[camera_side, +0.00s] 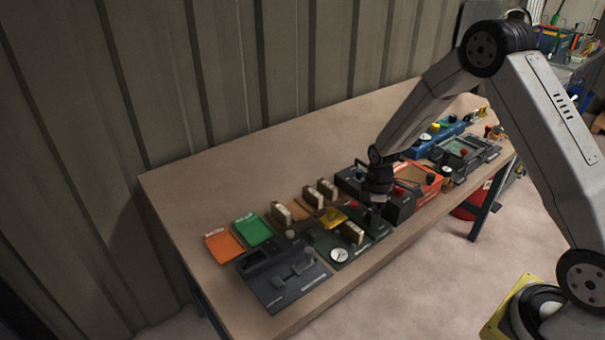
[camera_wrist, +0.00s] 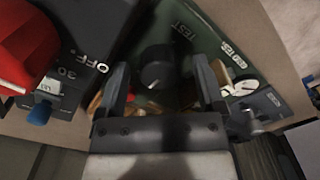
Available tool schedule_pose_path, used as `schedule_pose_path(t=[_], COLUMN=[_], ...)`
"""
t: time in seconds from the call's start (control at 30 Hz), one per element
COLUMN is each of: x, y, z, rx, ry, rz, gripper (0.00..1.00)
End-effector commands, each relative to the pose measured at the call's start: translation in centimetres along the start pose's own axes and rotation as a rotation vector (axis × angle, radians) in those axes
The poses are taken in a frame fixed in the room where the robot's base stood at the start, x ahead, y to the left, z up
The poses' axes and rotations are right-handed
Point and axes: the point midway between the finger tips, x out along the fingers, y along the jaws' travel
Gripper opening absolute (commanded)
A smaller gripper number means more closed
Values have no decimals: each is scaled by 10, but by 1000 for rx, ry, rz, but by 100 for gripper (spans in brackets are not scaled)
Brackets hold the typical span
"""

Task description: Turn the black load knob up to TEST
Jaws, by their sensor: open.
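The black load knob (camera_wrist: 157,68) sits on a dark green panel (camera_wrist: 205,40) in the wrist view. A pale mark shows at the knob's lower edge, away from the word TEST printed above and to its right. My gripper (camera_wrist: 160,78) is open, with one finger to the left of the knob and one to the right. Gaps show between the fingers and the knob. In the side view my gripper (camera_side: 376,207) points down over the green panel (camera_side: 325,246), and the knob cannot be made out there.
A black box with a red knob (camera_wrist: 28,45), OFF lettering and a blue-tipped lever stands left in the wrist view. A white round dial (camera_wrist: 243,87) lies right. In the side view, a grey lever unit (camera_side: 283,278) and green tray (camera_side: 254,230) are nearby; the bench's front strip is clear.

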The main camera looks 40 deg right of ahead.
Motion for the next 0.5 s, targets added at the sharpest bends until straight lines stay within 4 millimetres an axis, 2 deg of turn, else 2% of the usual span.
schedule_pose_path(t=[0.1,0.37,0.4,0.5], x=[0,0,0,0], y=[0,0,0,0], z=[0,0,0,0], rx=[0,0,0,1], ry=[0,0,0,0], rz=[0,0,0,0], gripper=[87,5,0,0])
